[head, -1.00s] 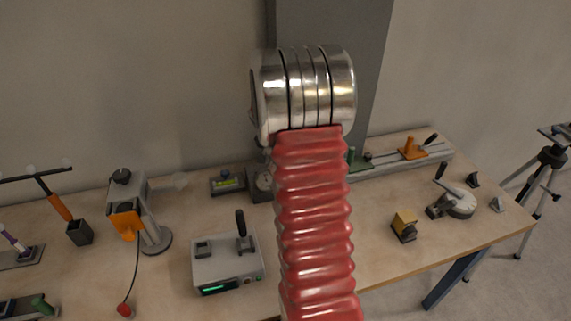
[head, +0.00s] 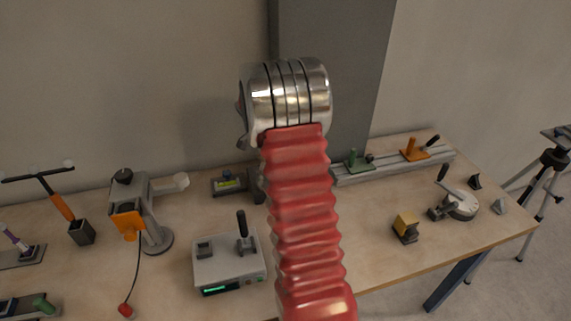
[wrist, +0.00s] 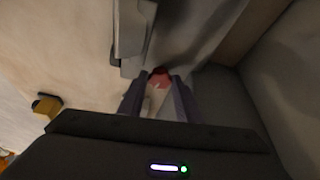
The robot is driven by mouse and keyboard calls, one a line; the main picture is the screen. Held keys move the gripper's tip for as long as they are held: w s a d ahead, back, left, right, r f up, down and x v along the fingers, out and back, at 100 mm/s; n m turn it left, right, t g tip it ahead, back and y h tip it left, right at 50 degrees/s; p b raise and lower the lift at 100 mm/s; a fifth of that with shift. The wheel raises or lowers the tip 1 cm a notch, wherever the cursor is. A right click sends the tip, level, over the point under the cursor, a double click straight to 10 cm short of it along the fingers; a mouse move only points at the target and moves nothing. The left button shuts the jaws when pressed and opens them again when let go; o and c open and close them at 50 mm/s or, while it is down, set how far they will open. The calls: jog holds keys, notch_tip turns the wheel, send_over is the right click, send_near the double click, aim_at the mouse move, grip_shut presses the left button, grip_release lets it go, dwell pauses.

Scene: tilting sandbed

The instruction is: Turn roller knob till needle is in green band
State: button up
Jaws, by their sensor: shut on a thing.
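In the wrist view, the two dark fingers of my gripper (wrist: 159,83) are closed on a small red rounded part, which I take to be the roller knob (wrist: 159,73). Only part of the knob shows between the fingertips. In the head view my own red ribbed arm and its silver joint cover the middle, and my gripper is hidden behind them. I cannot make out the needle or a green band in either current view.
A grey box with a green display (head: 228,262) stands left of my arm, near a stand with an orange part (head: 128,218). To the right are a yellow block (head: 406,224), a round dial device (head: 461,205) and a rail (head: 390,165).

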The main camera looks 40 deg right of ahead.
jog(key=shift+w, duration=0.15)
jog(key=o, duration=1)
jog(key=shift+r, duration=0.1)
jog(key=v, duration=1.3)
jog(key=shift+a+r, duration=0.15)
jog(key=shift+r, duration=0.1)
